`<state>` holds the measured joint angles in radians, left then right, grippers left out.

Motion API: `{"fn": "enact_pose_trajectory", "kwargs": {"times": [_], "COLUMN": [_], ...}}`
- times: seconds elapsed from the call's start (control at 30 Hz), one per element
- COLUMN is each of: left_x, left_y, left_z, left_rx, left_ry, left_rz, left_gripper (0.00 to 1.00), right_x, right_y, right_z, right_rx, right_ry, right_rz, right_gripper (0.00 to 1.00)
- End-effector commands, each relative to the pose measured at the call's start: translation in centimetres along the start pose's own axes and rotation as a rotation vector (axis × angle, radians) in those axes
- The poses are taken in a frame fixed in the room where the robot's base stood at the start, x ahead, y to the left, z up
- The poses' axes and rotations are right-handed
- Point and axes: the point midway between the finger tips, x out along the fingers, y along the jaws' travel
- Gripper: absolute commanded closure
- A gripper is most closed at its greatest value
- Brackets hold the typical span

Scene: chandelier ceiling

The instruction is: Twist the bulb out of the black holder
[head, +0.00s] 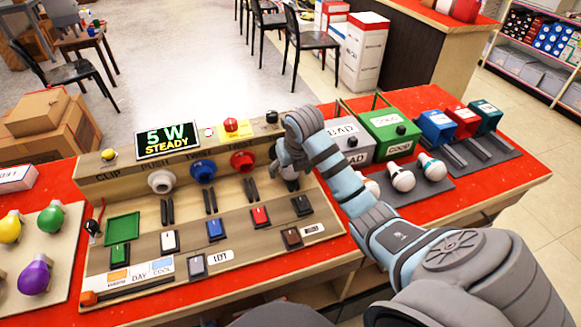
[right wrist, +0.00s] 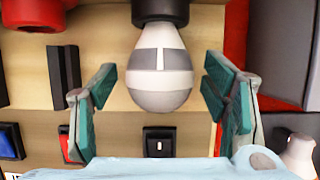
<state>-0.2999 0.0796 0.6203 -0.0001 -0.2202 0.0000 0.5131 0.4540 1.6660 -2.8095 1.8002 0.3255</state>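The bulb (right wrist: 158,75), white with grey bands, sits with its neck in the black holder (right wrist: 160,10) in the right wrist view. My right gripper (right wrist: 160,100) is open, with one green-padded finger on each side of the bulb's round end. A clear gap shows on both sides, so neither finger appears to touch it. In the head view my right gripper (head: 287,160) is at the right end of the row of holders, and my arm hides the black holder and most of the bulb. My left gripper is not in view.
The wooden panel has white (head: 161,181), blue (head: 203,171) and red (head: 242,161) holders, with switches below. A display (head: 167,140) reads "5 W STEADY". A grey BAD box (head: 350,142) and green GOOD box (head: 390,130) stand right, near loose bulbs (head: 402,178). Coloured bulbs (head: 34,278) lie left.

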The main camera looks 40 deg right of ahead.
Motion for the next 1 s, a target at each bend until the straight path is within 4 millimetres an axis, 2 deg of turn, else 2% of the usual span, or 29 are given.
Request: {"fn": "enact_pose_trajectory", "kwargs": {"times": [0.03,0.27,0.3,0.4,0.73,1.0], "left_x": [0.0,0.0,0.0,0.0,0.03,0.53], "left_y": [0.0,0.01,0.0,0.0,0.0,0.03], "left_z": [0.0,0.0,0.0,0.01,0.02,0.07], "left_rx": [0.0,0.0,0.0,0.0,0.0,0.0], "left_ry": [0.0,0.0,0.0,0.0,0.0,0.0], "left_rz": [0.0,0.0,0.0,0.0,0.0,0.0], "left_gripper": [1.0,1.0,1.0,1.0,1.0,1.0], "right_x": [-0.01,-0.02,-0.02,-0.02,0.01,0.15], "right_y": [-0.01,-0.01,-0.01,-0.01,-0.1,-0.28], "right_z": [0.0,-0.01,0.0,0.0,0.0,-0.04], "right_rx": [0.0,0.0,0.0,0.0,0.003,0.063], "right_ry": [0.0,0.0,0.0,0.0,-0.001,-0.002], "right_rz": [0.0,0.0,0.0,0.0,0.006,0.152], "right_gripper": [0.44,0.8,0.47,0.31,0.3,0.3]}}
